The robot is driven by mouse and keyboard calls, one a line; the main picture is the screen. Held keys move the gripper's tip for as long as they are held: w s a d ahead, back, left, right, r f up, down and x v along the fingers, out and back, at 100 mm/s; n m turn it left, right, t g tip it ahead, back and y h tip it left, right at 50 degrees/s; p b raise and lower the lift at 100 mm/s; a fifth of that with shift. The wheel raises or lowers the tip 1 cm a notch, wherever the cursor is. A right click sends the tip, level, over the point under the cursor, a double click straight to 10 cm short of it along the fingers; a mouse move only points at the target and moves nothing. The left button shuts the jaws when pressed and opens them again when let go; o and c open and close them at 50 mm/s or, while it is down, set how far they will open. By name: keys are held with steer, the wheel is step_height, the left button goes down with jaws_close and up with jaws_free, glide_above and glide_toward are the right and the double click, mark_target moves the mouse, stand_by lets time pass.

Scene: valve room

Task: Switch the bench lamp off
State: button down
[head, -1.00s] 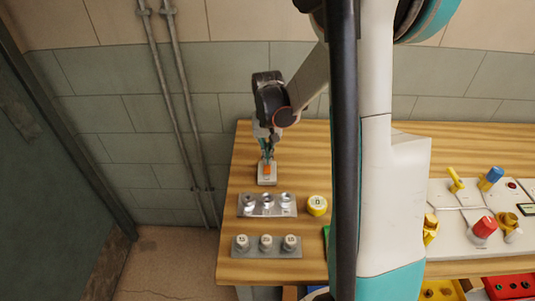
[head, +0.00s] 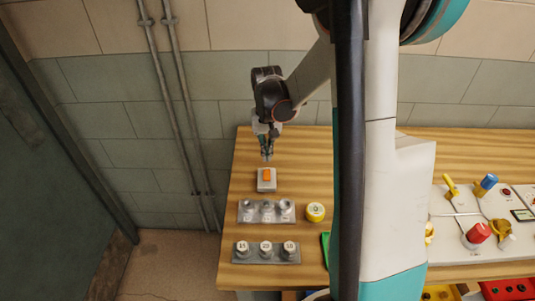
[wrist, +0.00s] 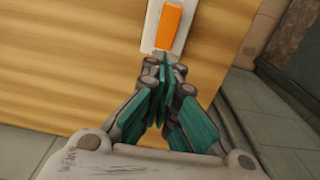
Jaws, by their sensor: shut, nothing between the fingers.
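A small pale switch plate (head: 273,187) with an orange rocker (head: 267,174) lies on the wooden bench near its left end. In the wrist view the orange rocker (wrist: 169,28) shows at the top, just beyond my fingertips. My gripper (head: 267,157) is shut and empty, pointing down, above and on the wall side of the switch in the head view. The wrist view shows my gripper (wrist: 165,68) with its teal fingers together, apart from the rocker. Which way the rocker is tipped I cannot tell. The lamp itself is not recognisable in view.
In front of the switch are a metal strip with three round recesses (head: 266,219), a yellow round weight (head: 315,212) and a grey strip with several labelled pieces (head: 285,258). A valve panel (head: 455,232) stands at right. Pipes (head: 175,100) run up the wall. My arm hides mid-bench.

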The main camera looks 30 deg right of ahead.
step_height(320, 180, up, 11)
steer(key=w+d+p, duration=0.1)
steer(key=p, duration=0.2)
steer(key=shift+w, duration=0.4)
steer(key=shift+d, duration=0.1)
